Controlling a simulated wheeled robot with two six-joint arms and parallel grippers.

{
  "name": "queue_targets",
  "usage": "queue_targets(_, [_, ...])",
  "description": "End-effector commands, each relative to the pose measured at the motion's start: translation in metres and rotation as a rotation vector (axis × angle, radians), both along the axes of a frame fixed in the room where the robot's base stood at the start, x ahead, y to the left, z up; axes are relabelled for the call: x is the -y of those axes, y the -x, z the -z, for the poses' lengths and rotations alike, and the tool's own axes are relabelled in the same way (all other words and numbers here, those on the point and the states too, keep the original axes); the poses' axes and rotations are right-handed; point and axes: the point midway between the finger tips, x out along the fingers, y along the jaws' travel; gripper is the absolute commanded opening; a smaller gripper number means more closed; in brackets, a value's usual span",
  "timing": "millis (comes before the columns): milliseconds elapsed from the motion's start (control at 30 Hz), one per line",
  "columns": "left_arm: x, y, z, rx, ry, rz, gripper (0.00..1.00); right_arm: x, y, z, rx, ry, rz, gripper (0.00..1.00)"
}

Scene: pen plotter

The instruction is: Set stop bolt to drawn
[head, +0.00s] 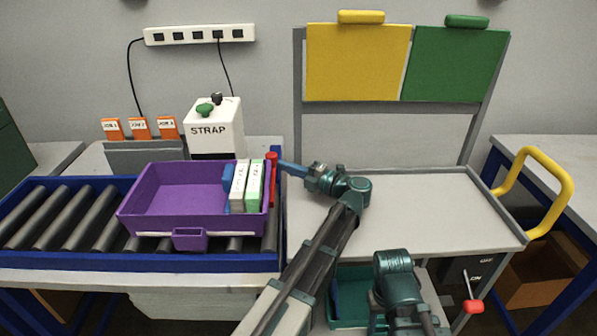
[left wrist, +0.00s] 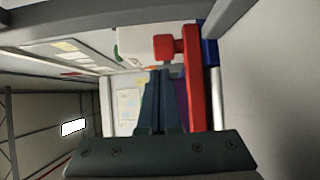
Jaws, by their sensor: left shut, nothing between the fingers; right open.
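The stop bolt appears to be the red part (head: 272,166) at the right end of the conveyor, beside the purple tote. In the left wrist view it is a long red bar (left wrist: 193,92) with a short knob sticking out to the left near its top. My left gripper (head: 284,165) is shut and empty just right of the red part. In the left wrist view its closed fingertips (left wrist: 163,72) lie left of the bar, below the knob; whether they touch it I cannot tell. Of my right arm only teal links show at the bottom; its fingers are not visible.
The purple tote (head: 150,218) with several upright books sits on the blue roller conveyor (head: 75,262). The white STRAP box (head: 213,126) stands behind. The grey table (head: 420,215) at right is clear. A red-handled ON/OFF lever (head: 474,306) sits low at right, below a yellow handle (head: 560,180).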

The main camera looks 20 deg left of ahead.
Motion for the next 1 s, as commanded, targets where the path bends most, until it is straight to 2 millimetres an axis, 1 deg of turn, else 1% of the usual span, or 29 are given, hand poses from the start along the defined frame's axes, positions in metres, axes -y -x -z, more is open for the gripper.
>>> queue_targets(33, [-0.007,-0.002,0.000,0.000,0.000,-0.001,0.00,0.000,0.000,0.000,0.000,0.000,0.000,0.50])
queue_targets(100, [-0.013,-0.003,0.000,0.000,0.000,-0.001,0.00,0.000,0.000,0.000,0.000,0.000,0.000,0.50])
queue_targets(233, [-0.021,-0.005,0.000,0.000,0.000,0.000,0.00,0.000,0.000,0.000,0.000,0.000,0.000,0.50])
queue_targets(667, [-0.023,-0.007,0.000,0.000,0.000,0.001,0.00,0.000,0.000,0.000,0.000,0.000,0.000,0.50])
queue_targets(767, [-0.026,-0.017,0.000,0.000,0.000,0.000,0.00,0.000,0.000,0.000,0.000,0.000,0.000,0.50])
queue_targets(900, [-0.034,-0.039,0.000,0.000,0.000,-0.001,0.00,0.000,0.000,0.000,0.000,0.000,0.000,0.50])
queue_targets(1000, [-0.036,-0.043,0.000,0.000,0.000,0.001,0.00,0.000,0.000,0.000,0.000,0.000,0.000,0.50])
